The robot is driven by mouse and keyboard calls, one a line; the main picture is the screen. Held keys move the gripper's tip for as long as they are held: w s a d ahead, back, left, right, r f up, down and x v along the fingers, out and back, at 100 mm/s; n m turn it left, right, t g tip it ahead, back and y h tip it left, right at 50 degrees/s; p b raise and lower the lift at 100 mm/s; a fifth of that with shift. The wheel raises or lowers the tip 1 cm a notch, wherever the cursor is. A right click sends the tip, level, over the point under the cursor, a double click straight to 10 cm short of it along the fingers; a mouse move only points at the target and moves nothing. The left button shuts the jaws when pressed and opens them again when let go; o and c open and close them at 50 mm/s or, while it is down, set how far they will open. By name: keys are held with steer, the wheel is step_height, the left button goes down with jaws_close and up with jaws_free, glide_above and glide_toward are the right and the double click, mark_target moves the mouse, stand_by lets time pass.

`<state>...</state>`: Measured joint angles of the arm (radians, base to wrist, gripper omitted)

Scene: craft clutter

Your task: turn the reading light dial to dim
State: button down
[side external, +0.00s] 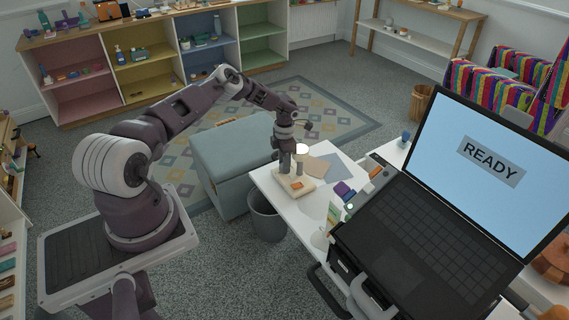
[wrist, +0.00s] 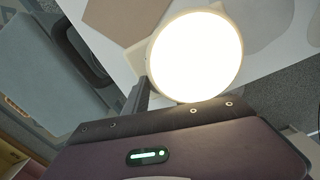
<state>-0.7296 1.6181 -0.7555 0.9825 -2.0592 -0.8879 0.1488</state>
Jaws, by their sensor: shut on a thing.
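In the wrist view the lit lamp head (wrist: 196,57) is a large bright disc just beyond my gripper's body. My gripper (side external: 286,173) points down over the base and is shut, apparently on the dial. The dial is hidden by my gripper, and its setting cannot be read.
A grey-blue bench (side external: 235,150) and a bin (side external: 266,215) stand beside the table.

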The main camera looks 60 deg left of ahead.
stand_by(0.5)
steer(key=c, duration=1)
jaws_free()
steer(key=shift+c, duration=0.2)
step_height(320, 180, up, 7)
steer(key=shift+r, duration=0.1)
